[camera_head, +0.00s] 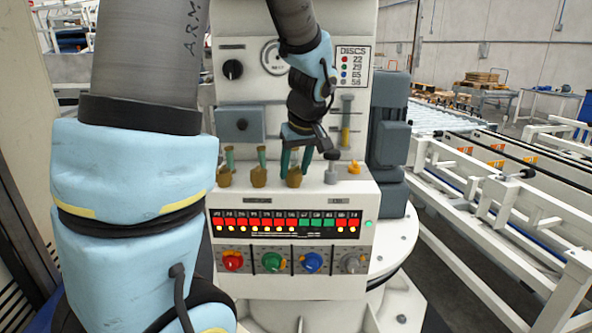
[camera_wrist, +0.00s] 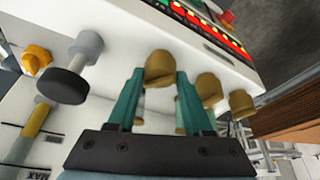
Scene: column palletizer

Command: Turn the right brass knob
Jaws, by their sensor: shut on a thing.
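Three brass knobs stand in a row on top of the white control box. The left brass knob (camera_head: 224,178) and middle brass knob (camera_head: 259,178) are free, and both also show in the wrist view, the middle one (camera_wrist: 208,90) and the left one (camera_wrist: 241,104). The right brass knob (camera_head: 294,179) is between the green fingertips of my gripper (camera_head: 296,165). In the wrist view this knob (camera_wrist: 160,66) sits between the tips of my gripper (camera_wrist: 159,76), which is shut on it. The knob's lower part is partly hidden.
A grey round-topped knob (camera_head: 331,175) stands close to the right of the held knob, with a small orange knob (camera_head: 355,167) beyond it. Below are indicator lights and coloured dials (camera_head: 272,262). A grey motor housing (camera_head: 389,130) rises at the right.

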